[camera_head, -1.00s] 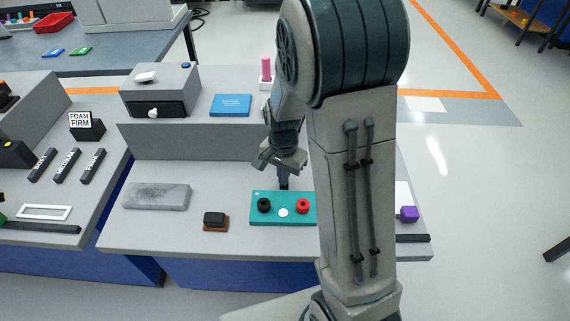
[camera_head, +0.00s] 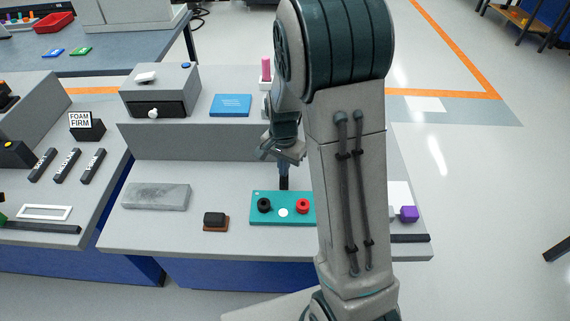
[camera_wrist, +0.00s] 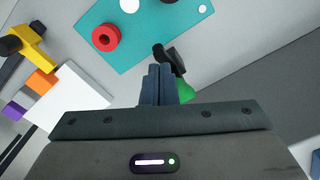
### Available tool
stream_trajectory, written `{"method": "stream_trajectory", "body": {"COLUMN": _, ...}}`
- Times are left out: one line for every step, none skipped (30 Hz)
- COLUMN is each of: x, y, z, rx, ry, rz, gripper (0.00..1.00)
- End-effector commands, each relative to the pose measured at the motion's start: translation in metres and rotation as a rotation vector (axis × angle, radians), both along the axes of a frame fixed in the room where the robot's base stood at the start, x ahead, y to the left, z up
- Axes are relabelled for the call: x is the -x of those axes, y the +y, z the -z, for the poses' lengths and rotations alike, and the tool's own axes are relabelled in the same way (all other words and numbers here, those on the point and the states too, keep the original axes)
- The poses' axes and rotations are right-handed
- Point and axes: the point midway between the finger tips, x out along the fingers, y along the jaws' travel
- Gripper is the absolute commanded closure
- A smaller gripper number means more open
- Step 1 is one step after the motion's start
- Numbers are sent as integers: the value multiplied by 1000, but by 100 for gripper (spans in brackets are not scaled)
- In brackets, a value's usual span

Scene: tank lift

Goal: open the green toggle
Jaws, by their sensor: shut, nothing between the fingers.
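The green toggle (camera_wrist: 185,92) shows in the wrist view as a green base with a black lever (camera_wrist: 172,58), just beyond a teal panel. My gripper (camera_wrist: 160,70) is shut and empty. Its fingertips are right beside the lever and hide part of the green base; I cannot tell whether they touch it. In the head view my gripper (camera_head: 284,172) points down at the black lever (camera_head: 284,184), behind the teal panel (camera_head: 240,215). The green base cannot be made out there.
The teal panel carries a black knob (camera_head: 264,205), a red knob (camera_head: 303,205) and a white disc. A grey block (camera_head: 156,196) and a small dark block (camera_head: 215,219) lie to the left. A purple cube (camera_head: 409,214) is at the right. A raised grey step (camera_head: 190,142) stands behind.

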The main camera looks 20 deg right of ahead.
Motion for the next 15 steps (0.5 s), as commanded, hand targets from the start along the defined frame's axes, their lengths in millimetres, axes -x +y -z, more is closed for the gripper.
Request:
{"method": "stream_trajectory", "body": {"x": -2, "y": -1, "z": 0, "rx": 0, "ry": 0, "rz": 1, "gripper": 100}}
{"method": "stream_trajectory", "body": {"x": -3, "y": -1, "z": 0, "rx": 0, "ry": 0, "rz": 0, "gripper": 100}}
{"method": "stream_trajectory", "body": {"x": -4, "y": -1, "z": 0, "rx": 0, "ry": 0, "rz": 1, "gripper": 100}}
{"method": "stream_trajectory", "body": {"x": -5, "y": -2, "z": 0, "rx": 0, "ry": 0, "rz": 1, "gripper": 100}}
{"method": "stream_trajectory", "body": {"x": -5, "y": -2, "z": 0, "rx": 0, "ry": 0, "rz": 1, "gripper": 100}}
{"method": "stream_trajectory", "body": {"x": -6, "y": -2, "z": 0, "rx": 0, "ry": 0, "rz": 0, "gripper": 100}}
{"method": "stream_trajectory", "body": {"x": -7, "y": -3, "z": 0, "rx": 0, "ry": 0, "rz": 1, "gripper": 100}}
{"method": "stream_trajectory", "body": {"x": -8, "y": -3, "z": 0, "rx": 0, "ry": 0, "rz": 0, "gripper": 100}}
{"method": "stream_trajectory", "body": {"x": -9, "y": -3, "z": 0, "rx": 0, "ry": 0, "rz": 1, "gripper": 100}}
{"method": "stream_trajectory", "body": {"x": -11, "y": -4, "z": 0, "rx": 1, "ry": -1, "rz": 0, "gripper": 100}}
{"method": "stream_trajectory", "body": {"x": -11, "y": -4, "z": 0, "rx": 0, "ry": -1, "rz": 0, "gripper": 100}}
{"method": "stream_trajectory", "body": {"x": -13, "y": -4, "z": 0, "rx": 0, "ry": -1, "rz": 1, "gripper": 100}}
{"method": "stream_trajectory", "body": {"x": -13, "y": -5, "z": 0, "rx": 1, "ry": -1, "rz": 1, "gripper": 100}}
{"method": "stream_trajectory", "body": {"x": -14, "y": -5, "z": 0, "rx": 0, "ry": 0, "rz": 1, "gripper": 100}}
{"method": "stream_trajectory", "body": {"x": -14, "y": -5, "z": 0, "rx": 0, "ry": 0, "rz": 0, "gripper": 100}}
